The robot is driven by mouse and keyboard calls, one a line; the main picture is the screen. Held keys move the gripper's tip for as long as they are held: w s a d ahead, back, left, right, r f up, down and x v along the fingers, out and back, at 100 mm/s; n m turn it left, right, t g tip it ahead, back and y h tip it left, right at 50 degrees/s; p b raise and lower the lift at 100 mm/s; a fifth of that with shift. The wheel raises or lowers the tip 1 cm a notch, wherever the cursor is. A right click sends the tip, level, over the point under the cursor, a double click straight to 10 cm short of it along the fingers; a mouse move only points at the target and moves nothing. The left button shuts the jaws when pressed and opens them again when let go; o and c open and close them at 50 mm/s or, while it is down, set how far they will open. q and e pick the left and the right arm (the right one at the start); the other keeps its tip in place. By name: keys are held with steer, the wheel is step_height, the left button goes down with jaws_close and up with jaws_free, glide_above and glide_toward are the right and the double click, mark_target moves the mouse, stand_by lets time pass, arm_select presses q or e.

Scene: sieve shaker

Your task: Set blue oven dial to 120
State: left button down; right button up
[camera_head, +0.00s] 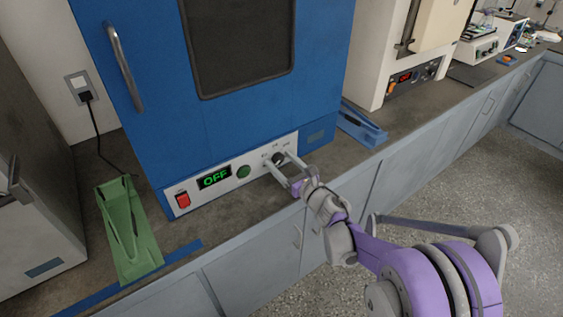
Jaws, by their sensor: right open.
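The blue oven (160,60) stands on the counter with its door closed. Its white control panel (222,192) runs along the bottom front. A display (214,179) on the panel reads OFF in green. A red switch (183,200) sits at the panel's left, and a green button (244,172) sits right of the display. A dark round dial (279,158) sits at the panel's right, with small marks around it. My right gripper (277,161) is open, with its two fingers reaching to either side of the dial. I cannot tell whether they touch it. My left gripper is not in view.
A green holder (128,235) stands on the counter left of the oven, near a wall outlet (80,88) with a plugged cord. A blue holder (362,125) lies to the right. A white machine (381,60) stands further right. Blue tape (178,254) marks the counter's front edge.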

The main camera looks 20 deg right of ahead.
steer(key=shift+w, duration=0.1)
jaws_close()
stand_by(0.4)
steer(key=shift+m, duration=0.3)
